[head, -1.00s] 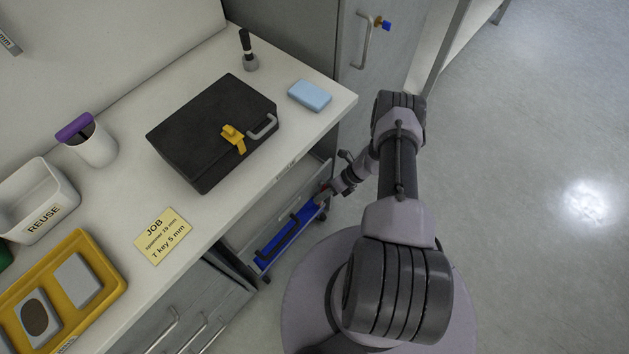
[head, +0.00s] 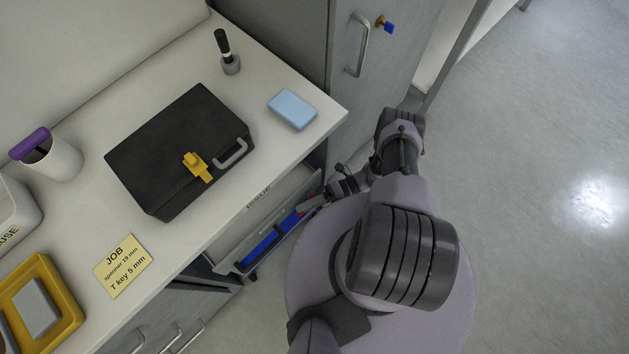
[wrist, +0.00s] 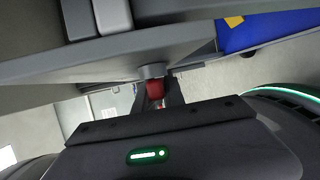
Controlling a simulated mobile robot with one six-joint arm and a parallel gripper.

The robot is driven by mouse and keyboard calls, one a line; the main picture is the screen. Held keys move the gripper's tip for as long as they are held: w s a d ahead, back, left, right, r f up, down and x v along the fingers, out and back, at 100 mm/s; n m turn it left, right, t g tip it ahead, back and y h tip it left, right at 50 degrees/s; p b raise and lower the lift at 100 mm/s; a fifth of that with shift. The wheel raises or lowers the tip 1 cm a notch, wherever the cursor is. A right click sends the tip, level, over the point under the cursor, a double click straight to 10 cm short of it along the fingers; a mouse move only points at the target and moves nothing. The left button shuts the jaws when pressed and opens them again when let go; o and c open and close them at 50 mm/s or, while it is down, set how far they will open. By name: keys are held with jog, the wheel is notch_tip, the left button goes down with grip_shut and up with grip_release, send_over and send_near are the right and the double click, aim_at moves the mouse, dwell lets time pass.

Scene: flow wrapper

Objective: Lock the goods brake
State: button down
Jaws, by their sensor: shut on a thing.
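My gripper (wrist: 156,99) is shut on a red knob (wrist: 155,87) in the wrist view. The knob sits under a grey round collar (wrist: 152,71) at the edge of a grey panel. In the head view my gripper (head: 322,198) is low beside the worktop, at the right end of an open grey tray or drawer (head: 228,262) with a blue inside. A bit of red (head: 308,203) shows by the fingers there. I cannot tell from these views whether the red knob is the goods brake, and its lock position is not readable.
The worktop (head: 245,195) holds a black case (head: 160,140) with a yellow latch, a light blue block (head: 292,109), a job card (head: 123,266) and a yellow tray (head: 66,306). A grey cabinet door (head: 390,70) stands behind. Open floor (head: 530,260) lies to the right.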

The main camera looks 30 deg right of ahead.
jog(key=shift+w+r+y, duration=0.1)
jog(key=shift+r+y, duration=0.05)
jog(key=shift+y, duration=0.25)
jog(key=c, duration=1.4)
grip_release()
